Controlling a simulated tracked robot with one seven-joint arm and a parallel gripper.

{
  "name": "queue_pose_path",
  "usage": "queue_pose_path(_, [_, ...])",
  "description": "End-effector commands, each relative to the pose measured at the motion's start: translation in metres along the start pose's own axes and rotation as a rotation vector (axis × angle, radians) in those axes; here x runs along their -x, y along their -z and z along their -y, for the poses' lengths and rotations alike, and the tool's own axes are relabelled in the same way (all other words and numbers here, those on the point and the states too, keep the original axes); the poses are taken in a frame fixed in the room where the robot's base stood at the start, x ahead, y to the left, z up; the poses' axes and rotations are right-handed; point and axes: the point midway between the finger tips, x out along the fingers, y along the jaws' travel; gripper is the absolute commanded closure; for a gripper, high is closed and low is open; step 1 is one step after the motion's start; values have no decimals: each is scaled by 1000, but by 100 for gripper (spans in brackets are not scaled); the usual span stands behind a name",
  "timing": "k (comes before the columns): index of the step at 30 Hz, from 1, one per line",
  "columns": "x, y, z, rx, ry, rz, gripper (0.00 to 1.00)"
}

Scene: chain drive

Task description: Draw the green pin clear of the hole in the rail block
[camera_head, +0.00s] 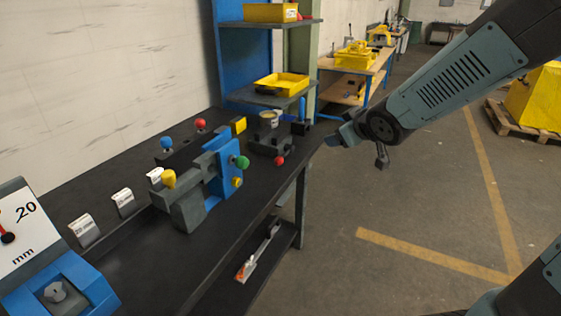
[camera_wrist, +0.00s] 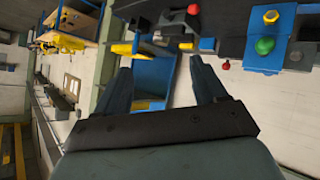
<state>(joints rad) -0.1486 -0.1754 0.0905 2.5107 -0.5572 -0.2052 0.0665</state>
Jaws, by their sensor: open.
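The green pin (camera_head: 242,162) shows as a round green knob on the right face of the grey and blue rail block (camera_head: 213,183), on the dark bench. Its shaft is hidden, so I cannot tell its depth in the hole. In the wrist view the green knob (camera_wrist: 265,46) is at the upper right, against the blue face (camera_wrist: 262,60) of the block. My gripper (camera_head: 335,138) is off the bench's right edge, well to the right of the pin. Its fingers (camera_wrist: 160,68) are apart with nothing held between them.
A yellow knob (camera_head: 237,182) sits just below the green one. A dark fixture with a red knob (camera_head: 279,160) stands behind it on the bench. A blue knob (camera_head: 166,142) and another red knob (camera_head: 200,124) are farther left.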

Motion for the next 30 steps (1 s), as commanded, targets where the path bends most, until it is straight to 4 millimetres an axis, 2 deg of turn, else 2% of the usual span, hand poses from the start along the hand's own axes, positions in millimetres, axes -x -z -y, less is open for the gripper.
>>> queue_pose_path(1, [-16,3,16,34,50,-37,29])
queue_pose_path(6, [-51,17,76,130,227,-192,29])
queue_pose_path(9, [-62,21,110,162,330,-272,29])
queue_pose_path(13, [-68,24,144,182,436,-349,29])
queue_pose_path(16, [-68,24,159,186,487,-384,29])
queue_pose_path(22, [-73,27,172,189,519,-407,29])
queue_pose_path(30, [-103,39,191,188,518,-404,29])
